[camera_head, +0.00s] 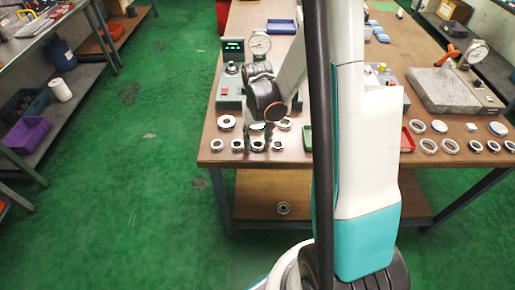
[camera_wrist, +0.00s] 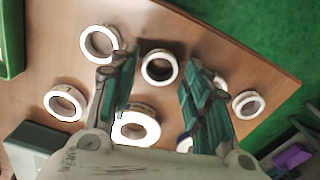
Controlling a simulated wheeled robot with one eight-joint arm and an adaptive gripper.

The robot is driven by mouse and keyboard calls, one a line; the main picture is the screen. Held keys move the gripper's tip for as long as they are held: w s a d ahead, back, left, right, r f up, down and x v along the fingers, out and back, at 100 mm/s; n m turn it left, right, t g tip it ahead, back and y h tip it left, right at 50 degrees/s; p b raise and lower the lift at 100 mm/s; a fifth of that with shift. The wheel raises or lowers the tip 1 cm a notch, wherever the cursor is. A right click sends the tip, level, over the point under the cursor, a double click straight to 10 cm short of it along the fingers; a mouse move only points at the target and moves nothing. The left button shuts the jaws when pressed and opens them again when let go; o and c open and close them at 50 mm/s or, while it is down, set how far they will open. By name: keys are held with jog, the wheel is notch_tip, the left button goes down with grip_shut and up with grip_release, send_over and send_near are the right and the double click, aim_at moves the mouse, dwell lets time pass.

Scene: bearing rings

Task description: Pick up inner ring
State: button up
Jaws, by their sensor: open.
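Several pale metal rings lie flat on the brown table's left end; I cannot tell by looks which one the task calls the inner ring. In the wrist view one ring (camera_wrist: 160,83) lies between my open fingertips (camera_wrist: 161,66), with empty space on both sides of it. Another ring (camera_wrist: 136,137) shows nearer my palm, partly behind the left finger. My gripper (camera_head: 258,137) is above these rings in the head view and hides some of them. It holds nothing.
More rings, such as one ring (camera_wrist: 65,116) and another ring (camera_wrist: 247,116), lie close around. A grey device (camera_head: 230,98) with a dial gauge (camera_head: 260,44) stands behind. A green tray (camera_head: 307,137) is at the right. The table's front edge is close.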

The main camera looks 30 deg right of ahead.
jog(key=shift+f, duration=0.7)
jog(key=shift+r, duration=0.1)
jog(key=shift+c, duration=0.3)
jog(key=c, duration=0.8)
